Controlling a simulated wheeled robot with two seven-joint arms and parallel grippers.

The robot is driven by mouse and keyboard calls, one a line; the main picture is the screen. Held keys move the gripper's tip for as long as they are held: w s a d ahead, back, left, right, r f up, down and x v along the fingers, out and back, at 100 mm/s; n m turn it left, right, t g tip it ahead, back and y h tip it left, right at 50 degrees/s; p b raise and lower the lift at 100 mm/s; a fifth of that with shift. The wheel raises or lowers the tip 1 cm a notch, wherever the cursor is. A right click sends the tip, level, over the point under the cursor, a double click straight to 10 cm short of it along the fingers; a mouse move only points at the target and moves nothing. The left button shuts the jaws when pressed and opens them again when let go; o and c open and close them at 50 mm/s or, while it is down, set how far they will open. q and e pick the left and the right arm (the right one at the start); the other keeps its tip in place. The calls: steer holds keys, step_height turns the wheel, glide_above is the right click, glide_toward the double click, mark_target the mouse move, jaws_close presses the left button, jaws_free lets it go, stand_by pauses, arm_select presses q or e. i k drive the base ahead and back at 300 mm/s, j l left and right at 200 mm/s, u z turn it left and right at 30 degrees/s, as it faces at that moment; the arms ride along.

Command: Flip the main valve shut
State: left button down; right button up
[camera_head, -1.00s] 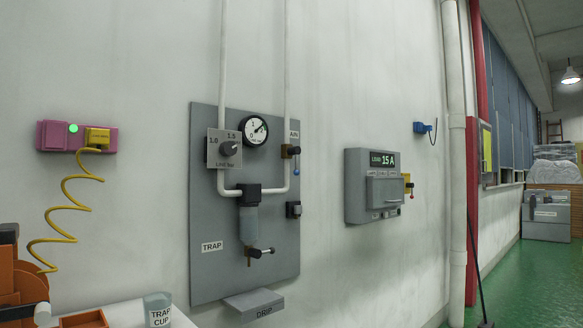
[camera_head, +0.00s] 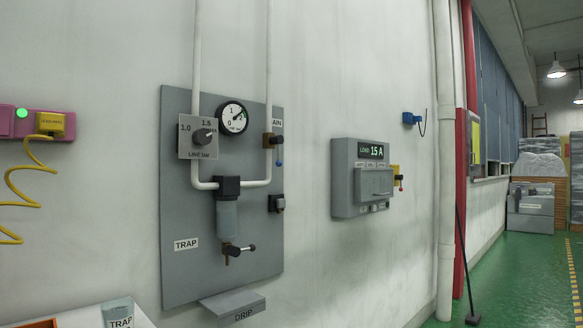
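The main valve (camera_head: 272,141) sits on the right-hand vertical pipe of the grey panel (camera_head: 180,220). Neither of my grippers is in view.
The panel also carries a gauge (camera_head: 233,117), a LINE bar knob (camera_head: 203,136) and a trap bowl (camera_head: 227,218). A DRIP ledge (camera_head: 232,306) juts out below. A grey load box (camera_head: 361,180) is to the right. Green floor (camera_head: 520,275) is open at right.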

mark_target(279, 152)
steer(key=i+l, duration=0.5)
steer(key=l, duration=0.15)
steer(key=i+l+z, duration=0.15)
steer(key=i+l, duration=0.3)
steer(key=l, duration=0.25)
